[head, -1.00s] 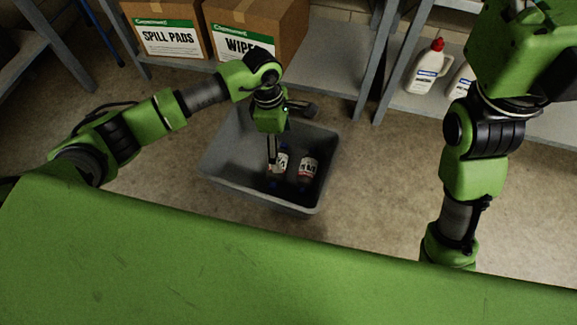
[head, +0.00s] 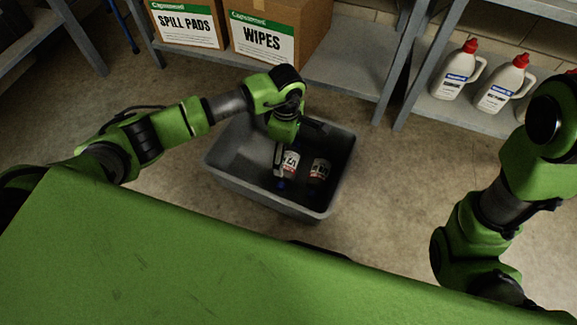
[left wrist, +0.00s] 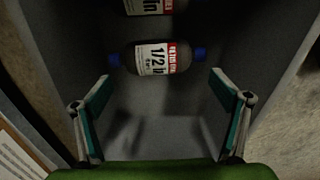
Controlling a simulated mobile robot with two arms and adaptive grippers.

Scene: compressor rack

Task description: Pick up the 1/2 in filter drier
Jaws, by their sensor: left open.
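The 1/2 in filter drier (left wrist: 157,58) is a dark cylinder with blue end caps and a white and red label reading "1/2 in". It lies in the grey bin, crosswise in the left wrist view, and it also shows in the head view (head: 291,160). My left gripper (left wrist: 162,92) is open, with its two fingers apart and the drier a little beyond and between them. In the head view the left gripper (head: 279,165) reaches down into the bin and partly hides the drier. My right arm is at the right, but its gripper is out of view.
The grey bin (head: 235,180) stands on the floor. A second drier (head: 319,170) lies beside the first, and its label also shows at the top of the left wrist view (left wrist: 148,6). Boxes and white jugs (head: 457,72) stand on shelves behind. Bare floor surrounds the bin.

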